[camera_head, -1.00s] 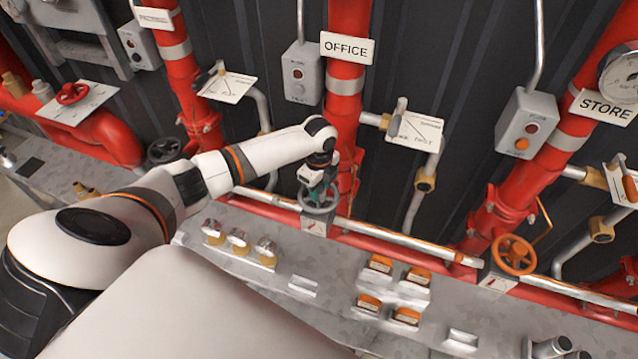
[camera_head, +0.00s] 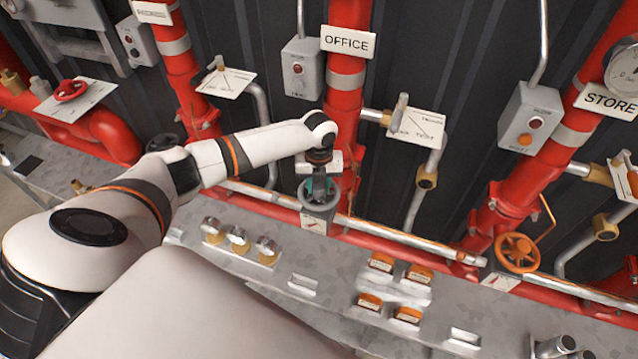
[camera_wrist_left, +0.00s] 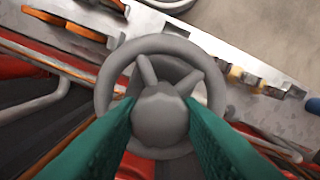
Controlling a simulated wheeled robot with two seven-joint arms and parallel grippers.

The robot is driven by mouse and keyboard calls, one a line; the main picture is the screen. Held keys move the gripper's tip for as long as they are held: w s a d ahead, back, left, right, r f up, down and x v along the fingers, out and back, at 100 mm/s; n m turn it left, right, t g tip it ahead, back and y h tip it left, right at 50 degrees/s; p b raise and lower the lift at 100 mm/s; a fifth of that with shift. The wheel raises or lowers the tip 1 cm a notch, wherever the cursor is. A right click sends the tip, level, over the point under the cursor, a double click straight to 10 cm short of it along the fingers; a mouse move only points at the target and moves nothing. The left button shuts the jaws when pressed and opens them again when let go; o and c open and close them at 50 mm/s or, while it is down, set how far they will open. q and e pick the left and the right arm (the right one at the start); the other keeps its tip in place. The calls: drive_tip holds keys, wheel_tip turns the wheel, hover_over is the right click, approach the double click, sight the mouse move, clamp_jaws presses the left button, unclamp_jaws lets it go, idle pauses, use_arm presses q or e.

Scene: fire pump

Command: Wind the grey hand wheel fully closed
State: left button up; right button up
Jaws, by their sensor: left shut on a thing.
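The grey hand wheel (camera_head: 317,193) sits low on the red pipe under the OFFICE sign, above a small white plate with a red mark (camera_head: 314,224). My left gripper (camera_head: 318,186) comes down onto it from above. In the left wrist view, the grey wheel (camera_wrist_left: 108,75) fills the middle, and the two green fingers of my left gripper (camera_wrist_left: 160,118) are shut on its round hub, one on each side. The fingers hide part of the near rim. My right gripper does not show.
An orange hand wheel (camera_head: 516,253) stands on the pipe to the right, below the STORE sign (camera_head: 609,102). A metal shelf (camera_head: 290,262) with brass caps (camera_head: 238,239) and orange-edged blocks (camera_head: 382,263) runs in front. A silver pipe (camera_head: 410,238) passes beside the grey wheel.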

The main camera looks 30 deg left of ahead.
use_arm(q)
drive_tip(key=m, duration=0.3)
drive_tip(key=shift+w+b, duration=0.1)
drive_tip(key=shift+b, duration=0.2)
drive_tip(key=shift+r+m, duration=0.15)
drive_tip(key=shift+m, duration=1.15)
drive_tip(key=o, duration=1.1)
